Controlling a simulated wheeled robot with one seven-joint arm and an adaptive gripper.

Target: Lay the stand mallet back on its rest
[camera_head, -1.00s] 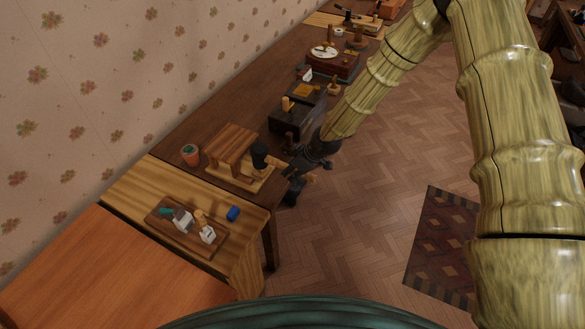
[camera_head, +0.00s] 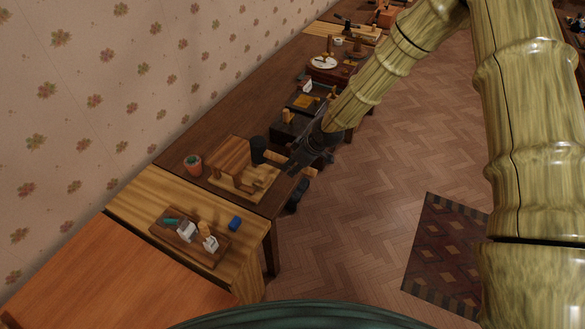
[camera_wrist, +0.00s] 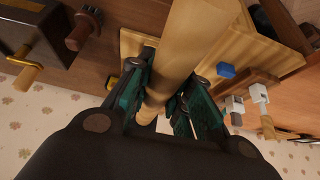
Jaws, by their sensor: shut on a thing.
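The stand mallet's pale wooden handle (camera_head: 276,157) passes through my gripper (camera_head: 298,162) in the head view. A dark cylinder (camera_head: 258,149), apparently the mallet's head, is at its left end. In the wrist view the round handle (camera_wrist: 190,45) runs between the fingers (camera_wrist: 163,97), which are shut on it; the head is not seen there. The wooden stand (camera_head: 229,157), with its pale base board (camera_head: 225,184), sits left of my gripper. The mallet is over or beside its right side. I cannot tell whether they touch, and the rest itself is hard to make out.
A small plant pot (camera_head: 192,165) stands left of the stand. In front are a tray (camera_head: 172,240) of small items and a blue block (camera_head: 234,223). Dark boxes (camera_head: 293,124) stand behind on the table.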

